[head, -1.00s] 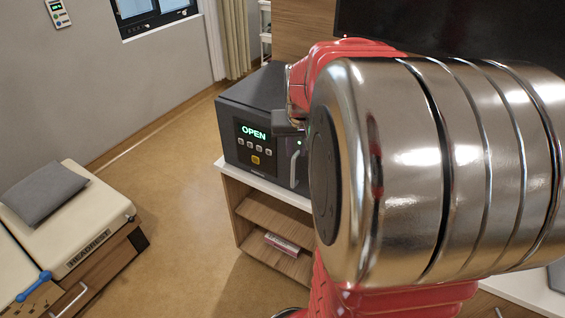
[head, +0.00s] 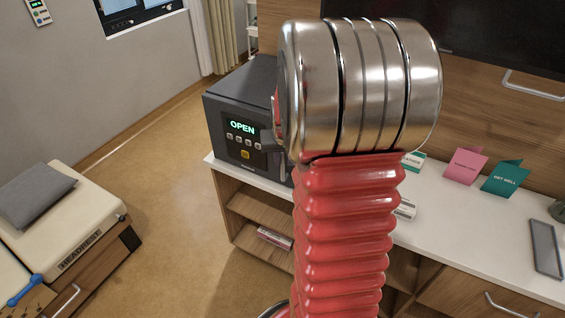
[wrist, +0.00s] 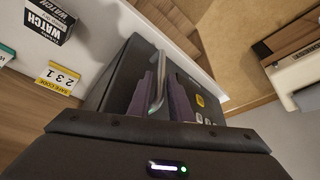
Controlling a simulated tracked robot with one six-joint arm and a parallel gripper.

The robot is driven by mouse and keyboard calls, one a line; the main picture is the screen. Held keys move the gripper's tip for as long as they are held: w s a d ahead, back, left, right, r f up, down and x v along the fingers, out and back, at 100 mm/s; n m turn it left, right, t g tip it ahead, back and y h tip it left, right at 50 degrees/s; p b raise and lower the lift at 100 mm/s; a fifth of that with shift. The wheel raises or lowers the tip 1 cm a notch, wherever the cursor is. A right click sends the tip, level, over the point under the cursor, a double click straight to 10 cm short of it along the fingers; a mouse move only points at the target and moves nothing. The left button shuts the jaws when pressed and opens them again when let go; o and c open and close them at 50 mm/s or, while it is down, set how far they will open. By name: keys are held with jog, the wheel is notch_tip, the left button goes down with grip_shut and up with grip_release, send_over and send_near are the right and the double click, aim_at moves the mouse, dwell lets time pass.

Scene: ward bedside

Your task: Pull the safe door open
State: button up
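The dark grey safe (head: 240,105) stands on the left end of the white counter, its green display reading OPEN and its door looking flush with the body. In the wrist view the safe (wrist: 125,65) fills the middle, with its curved silver handle (wrist: 158,82) upright in the picture. My gripper (wrist: 160,92) is open, with one dark finger on each side of the handle; I cannot tell whether either touches it. In the head view my arm hides the handle and most of my gripper.
A safe code card (wrist: 58,78) and a watch box (wrist: 47,20) lie beside the safe. Greeting cards (head: 466,165) and a dark tablet-like thing (head: 545,248) are on the counter (head: 450,225). The bed (head: 75,220) is at left. Floor between bed and counter is clear.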

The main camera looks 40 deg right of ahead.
jog(key=shift+x, duration=1.15)
grip_shut()
